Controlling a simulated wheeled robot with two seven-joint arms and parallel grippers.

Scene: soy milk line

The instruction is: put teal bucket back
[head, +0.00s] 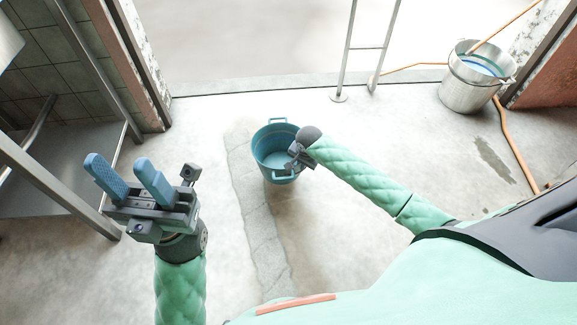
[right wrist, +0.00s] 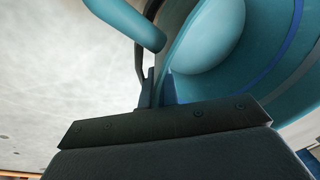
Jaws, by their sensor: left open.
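The teal bucket (head: 275,152) stands upright in the middle of the head view, with its open top facing up and a handle on its far and near sides. It looks empty inside. My right gripper (head: 296,158) is at the bucket's right rim, its jaws close together on the rim. In the right wrist view the bucket's wall (right wrist: 265,75) fills the upper right, and a teal handle bar (right wrist: 128,22) crosses the top. Whether the bucket touches the floor is unclear. My left gripper (head: 130,180) is open and empty, left of the bucket and apart from it.
A metal pail (head: 468,90) with an orange hose (head: 505,135) stands at the upper right. A metal ladder frame (head: 343,60) stands behind the bucket. A metal-legged table (head: 60,190) is at the left. The concrete floor around the bucket is clear.

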